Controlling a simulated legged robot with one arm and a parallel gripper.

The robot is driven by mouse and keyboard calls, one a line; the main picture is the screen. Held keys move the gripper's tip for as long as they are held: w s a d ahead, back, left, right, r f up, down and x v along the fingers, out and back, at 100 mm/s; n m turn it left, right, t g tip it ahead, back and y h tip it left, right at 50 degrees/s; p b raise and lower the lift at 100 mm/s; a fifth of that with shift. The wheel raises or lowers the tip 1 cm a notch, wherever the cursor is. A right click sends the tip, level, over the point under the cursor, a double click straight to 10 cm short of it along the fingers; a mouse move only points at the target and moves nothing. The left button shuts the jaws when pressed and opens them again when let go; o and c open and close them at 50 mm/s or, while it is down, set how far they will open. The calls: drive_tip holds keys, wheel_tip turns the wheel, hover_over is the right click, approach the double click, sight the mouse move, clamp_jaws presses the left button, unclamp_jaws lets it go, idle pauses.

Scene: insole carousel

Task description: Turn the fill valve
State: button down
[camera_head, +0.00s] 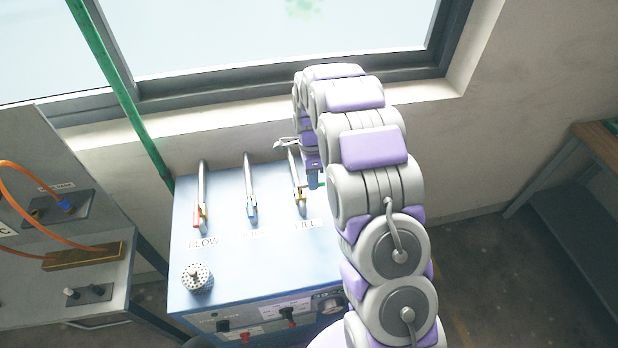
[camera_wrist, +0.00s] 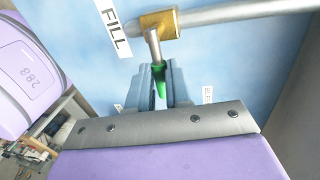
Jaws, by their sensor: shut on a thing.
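The fill valve (camera_head: 299,195) is the rightmost of three valves on the blue cabinet top, beside a FILL label. In the wrist view its brass body (camera_wrist: 160,23) sits on a grey pipe, with a short metal stem leading to a green handle (camera_wrist: 159,77). My gripper (camera_wrist: 163,82) is shut on the green handle, with a blue-grey finger on each side of it. In the head view my gripper (camera_head: 313,178) is at the right side of the fill valve, and my arm hides part of the cabinet there.
A red-handled valve (camera_head: 199,215) by the FLOW label and a blue-handled valve (camera_head: 251,208) stand to the left on the cabinet (camera_head: 260,270). A perforated grey cylinder (camera_head: 197,278) stands at the front left. A green pole (camera_head: 125,95) rises behind. A wall and window are at the back.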

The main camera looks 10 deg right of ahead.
drive_tip(key=shift+s+m+y+p, duration=0.25)
drive_tip(key=shift+s+m+p, duration=0.3)
drive_tip(key=shift+m, duration=0.7)
drive_tip(key=shift+s+m+y+p, duration=0.3)
drive_tip(key=shift+m+p, duration=0.35)
drive_tip(key=shift+m, duration=0.55)
drive_tip(key=shift+s+m+y+p, duration=0.15)
drive_tip(key=shift+s+m+p, duration=0.4)
drive_tip(key=shift+m, duration=0.7)
drive_tip(key=shift+f, duration=0.1)
drive_tip(key=c, duration=1.5)
unclamp_jaws()
drive_tip(key=o, duration=0.4)
drive_tip(key=shift+d, duration=0.5)
drive_tip(key=shift+o, duration=0.2)
drive_tip(key=v, duration=1.7)
drive_tip(key=shift+s+d+r, duration=0.2)
drive_tip(key=shift+d, duration=0.1)
